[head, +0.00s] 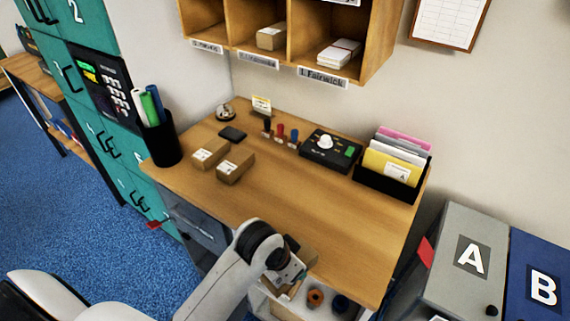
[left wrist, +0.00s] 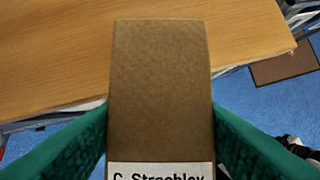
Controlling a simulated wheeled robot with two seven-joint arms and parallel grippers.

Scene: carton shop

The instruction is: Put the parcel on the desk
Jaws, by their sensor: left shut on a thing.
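The parcel (left wrist: 160,90) is a brown cardboard box with a white label whose visible part seems to read "C. Strachley". My left gripper (head: 290,268) is shut on it; green finger pads press both sides in the left wrist view. In the head view the parcel (head: 306,254) is partly hidden by my gripper, at the front edge of the desk. The desk (head: 300,205) has a light wooden top, which also shows behind the parcel in the left wrist view (left wrist: 60,50). I cannot tell whether the parcel touches the desk. My right gripper is not in view.
Two small brown boxes (head: 236,166) lie on the desk's left part, near a black pen cup (head: 163,145). A black device (head: 331,148) and a file holder (head: 390,182) stand at the back. The desk's middle and right front are clear. Bins A (head: 465,240) and B stand at right.

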